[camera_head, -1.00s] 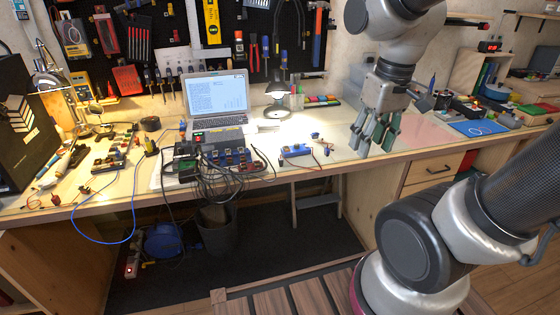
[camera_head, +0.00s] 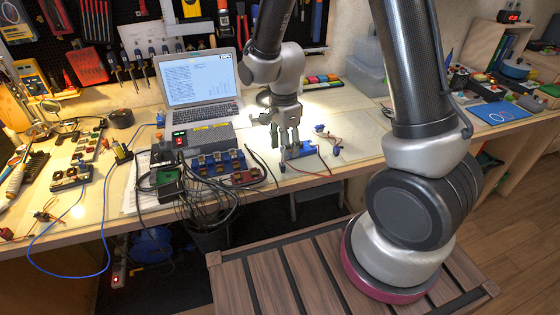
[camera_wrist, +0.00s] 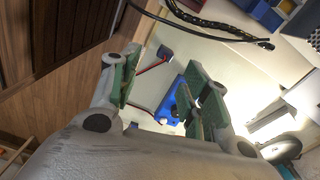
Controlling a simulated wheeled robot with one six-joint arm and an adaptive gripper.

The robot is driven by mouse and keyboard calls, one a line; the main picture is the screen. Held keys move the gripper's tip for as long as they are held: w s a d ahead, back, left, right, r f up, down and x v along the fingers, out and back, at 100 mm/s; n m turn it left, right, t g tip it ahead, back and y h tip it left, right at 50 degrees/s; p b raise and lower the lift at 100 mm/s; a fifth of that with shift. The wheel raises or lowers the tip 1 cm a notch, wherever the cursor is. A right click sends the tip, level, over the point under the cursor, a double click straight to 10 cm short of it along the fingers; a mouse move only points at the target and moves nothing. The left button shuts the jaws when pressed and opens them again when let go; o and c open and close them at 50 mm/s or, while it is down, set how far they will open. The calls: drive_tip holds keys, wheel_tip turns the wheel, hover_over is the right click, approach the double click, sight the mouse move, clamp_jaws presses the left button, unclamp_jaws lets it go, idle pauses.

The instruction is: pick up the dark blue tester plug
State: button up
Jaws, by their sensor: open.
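A small dark blue plug (camera_head: 337,151) lies at the end of a red wire near the front edge of the bench, right of the blue tester box (camera_head: 300,149). In the wrist view, what looks like the same plug (camera_wrist: 165,53) shows between my fingertips, farther off, with the red wire beside it. My gripper (camera_head: 289,150) points down, open and empty, over the tester box, left of the plug. In the wrist view my gripper (camera_wrist: 166,72) has its green-padded fingers spread. The tester box (camera_wrist: 172,100) is partly hidden behind the right finger.
A second small blue plug (camera_head: 320,128) lies behind the box. A laptop (camera_head: 203,85) stands at the back. A grey power unit (camera_head: 205,138) and a tangle of black cables (camera_head: 200,200) lie to the left. The bench right of the plugs is mostly clear.

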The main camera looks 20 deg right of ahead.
sight(282, 164)
drive_tip(key=shift+w+a+m, duration=0.1)
drive_tip(key=shift+w+m, duration=0.15)
drive_tip(key=shift+m, duration=0.85)
drive_tip(key=shift+f+m, duration=0.2)
drive_tip(key=shift+m, duration=0.1)
wheel_tip(282, 164, down, 7)
drive_tip(key=shift+s+a+f, duration=0.15)
drive_tip(key=shift+f, duration=0.05)
drive_tip(key=shift+c, duration=0.4)
drive_tip(key=c, duration=0.8)
